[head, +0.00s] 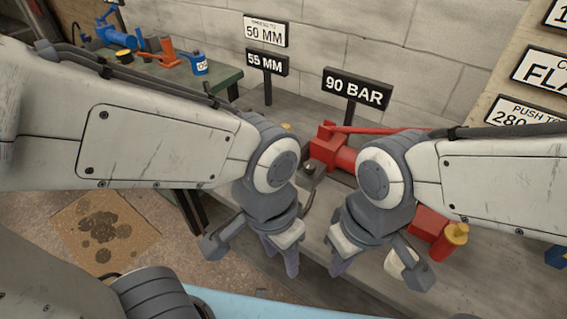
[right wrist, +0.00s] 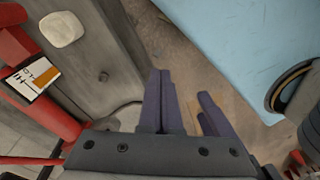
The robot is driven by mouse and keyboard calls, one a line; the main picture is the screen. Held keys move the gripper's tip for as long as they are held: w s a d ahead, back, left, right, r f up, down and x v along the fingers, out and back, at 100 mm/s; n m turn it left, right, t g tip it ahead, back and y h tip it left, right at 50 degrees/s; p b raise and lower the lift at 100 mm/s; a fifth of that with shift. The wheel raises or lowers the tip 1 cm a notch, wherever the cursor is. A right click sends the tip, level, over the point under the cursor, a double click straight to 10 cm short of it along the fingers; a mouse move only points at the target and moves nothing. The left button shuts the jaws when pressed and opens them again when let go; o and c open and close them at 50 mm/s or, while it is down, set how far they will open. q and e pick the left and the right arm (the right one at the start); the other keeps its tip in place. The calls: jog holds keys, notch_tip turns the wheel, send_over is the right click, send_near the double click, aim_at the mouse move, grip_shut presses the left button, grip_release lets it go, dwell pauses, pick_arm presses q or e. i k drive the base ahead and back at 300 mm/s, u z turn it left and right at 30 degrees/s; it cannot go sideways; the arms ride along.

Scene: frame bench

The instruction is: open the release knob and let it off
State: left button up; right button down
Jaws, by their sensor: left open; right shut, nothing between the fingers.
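A red hand pump (head: 345,158) lies on the grey bench behind my two wrists. A small dark round knob (head: 308,167) stands at its left front; I cannot tell whether it is the release knob. My left gripper (head: 281,262) is open over the bench's front edge. My right gripper (head: 341,264) is just right of it, shut and empty; its fingers (right wrist: 164,100) are together in the right wrist view. My arms hide part of the pump.
A pale rounded block (head: 403,262) and a red part with a yellow top (head: 450,240) are at the right on the bench. Signs, including 90 BAR (head: 357,89) and 55 MM (head: 267,62), stand behind. A green table (head: 215,80) with tools is at the far left.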

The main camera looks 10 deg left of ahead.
aim_at(309, 168)
jog(key=u, duration=0.05)
jog(key=k, duration=0.5)
jog(key=u, duration=1.1)
jog(key=i, duration=0.7)
jog(key=z, duration=0.85)
